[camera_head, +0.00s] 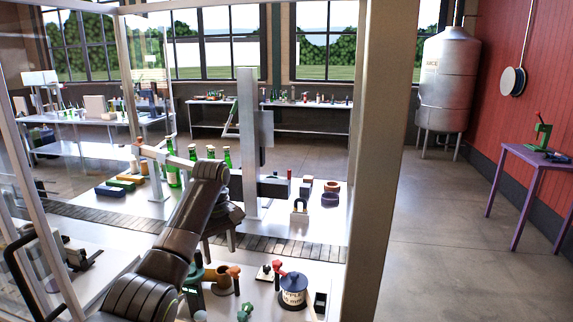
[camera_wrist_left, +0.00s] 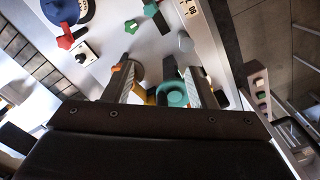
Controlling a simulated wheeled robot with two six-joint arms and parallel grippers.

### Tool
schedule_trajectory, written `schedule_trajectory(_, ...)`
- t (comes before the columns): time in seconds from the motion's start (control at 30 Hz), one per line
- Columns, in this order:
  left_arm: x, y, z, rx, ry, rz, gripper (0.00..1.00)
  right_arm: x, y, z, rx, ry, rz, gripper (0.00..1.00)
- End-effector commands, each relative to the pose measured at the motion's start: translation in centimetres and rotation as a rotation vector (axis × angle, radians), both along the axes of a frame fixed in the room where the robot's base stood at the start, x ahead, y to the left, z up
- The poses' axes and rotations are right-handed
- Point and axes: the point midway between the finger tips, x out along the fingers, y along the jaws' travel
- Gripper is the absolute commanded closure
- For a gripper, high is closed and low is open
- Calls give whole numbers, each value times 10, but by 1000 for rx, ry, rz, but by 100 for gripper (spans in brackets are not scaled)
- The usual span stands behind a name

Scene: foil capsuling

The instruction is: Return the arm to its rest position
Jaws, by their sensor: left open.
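My left arm comes in from the lower left in the head view and bends down over the white worktop. Its gripper (camera_head: 207,248) hangs above the worktop, mostly hidden behind my arm. In the left wrist view the left gripper (camera_wrist_left: 158,76) has its fingers spread with a gap between them. A teal-green device (camera_wrist_left: 173,94) shows beyond that gap; no grip on it shows. In the head view a green device (camera_head: 194,288) stands below the gripper, beside a brown cylinder (camera_head: 219,277). My right gripper is not in view.
A window-frame post (camera_head: 385,130) rises at right. Green bottles (camera_head: 172,168) stand behind my arm. A grey upright machine (camera_head: 250,150) stands beyond the roller strip (camera_head: 120,222).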

Motion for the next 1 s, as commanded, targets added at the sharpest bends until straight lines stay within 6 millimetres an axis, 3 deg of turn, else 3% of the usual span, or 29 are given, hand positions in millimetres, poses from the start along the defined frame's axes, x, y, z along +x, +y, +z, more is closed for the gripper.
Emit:
schedule_trajectory(0.1, -2, 3, -11, -1, -3, -11, 49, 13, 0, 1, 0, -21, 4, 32)
schedule_trajectory(0.37, -11, 14, -48, -5, -20, -53, 49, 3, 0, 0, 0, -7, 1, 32)
schedule_trajectory(0.67, -37, 34, -111, -6, -55, -127, 49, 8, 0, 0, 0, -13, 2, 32)
schedule_trajectory(0.87, -83, 57, -176, 3, -96, -214, 49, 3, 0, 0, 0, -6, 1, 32)
schedule_trajectory(1.0, -125, 73, -214, 14, -128, -278, 49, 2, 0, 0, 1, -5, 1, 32)
